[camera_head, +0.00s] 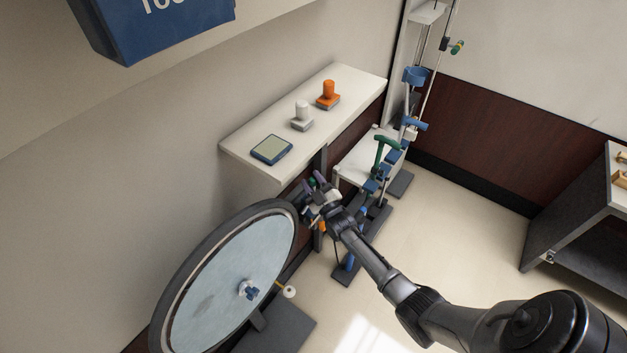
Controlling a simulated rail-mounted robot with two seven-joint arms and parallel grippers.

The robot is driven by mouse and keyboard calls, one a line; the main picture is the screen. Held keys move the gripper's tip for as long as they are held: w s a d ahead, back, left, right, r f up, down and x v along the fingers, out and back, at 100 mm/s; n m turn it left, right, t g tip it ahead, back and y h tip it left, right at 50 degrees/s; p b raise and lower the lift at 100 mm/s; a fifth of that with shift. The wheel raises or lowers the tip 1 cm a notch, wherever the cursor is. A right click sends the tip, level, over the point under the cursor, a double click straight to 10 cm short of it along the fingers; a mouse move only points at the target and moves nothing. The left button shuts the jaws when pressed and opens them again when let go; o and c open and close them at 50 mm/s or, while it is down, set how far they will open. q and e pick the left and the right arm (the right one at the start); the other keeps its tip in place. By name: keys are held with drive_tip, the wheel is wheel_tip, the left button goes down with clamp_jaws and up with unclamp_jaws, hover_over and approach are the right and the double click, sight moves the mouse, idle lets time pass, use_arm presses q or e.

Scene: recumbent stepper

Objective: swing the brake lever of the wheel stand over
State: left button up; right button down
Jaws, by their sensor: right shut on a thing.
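The wheel stand at the lower left carries a large tilted wheel (222,282) with a dark rim, a pale disc and a blue hub knob (248,290). A thin yellow rod with a white ball end (289,292) sticks out beside the wheel, low on its right; it could be the brake lever, but I cannot tell for sure. My right gripper (314,194) is at the wheel's upper right edge, well above that ball and apart from it. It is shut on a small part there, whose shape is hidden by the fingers. My left gripper is not in view.
A white shelf (240,147) above the wheel holds a flat blue-framed pad (271,149), a white knob block (302,117) and an orange one (328,96). The stepper (382,160) with blue and green parts stands behind my gripper. A dark cabinet (570,225) is at right.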

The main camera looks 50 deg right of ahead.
drive_tip(key=c, duration=0.7)
unclamp_jaws()
drive_tip(key=shift+c, duration=0.2)
drive_tip(key=shift+s, duration=0.1)
drive_tip(key=v, duration=1.3)
drive_tip(key=shift+s+f+b, duration=0.2)
drive_tip(key=shift+s+b, duration=0.1)
drive_tip(key=shift+b, duration=0.05)
drive_tip(key=shift+a, duration=0.1)
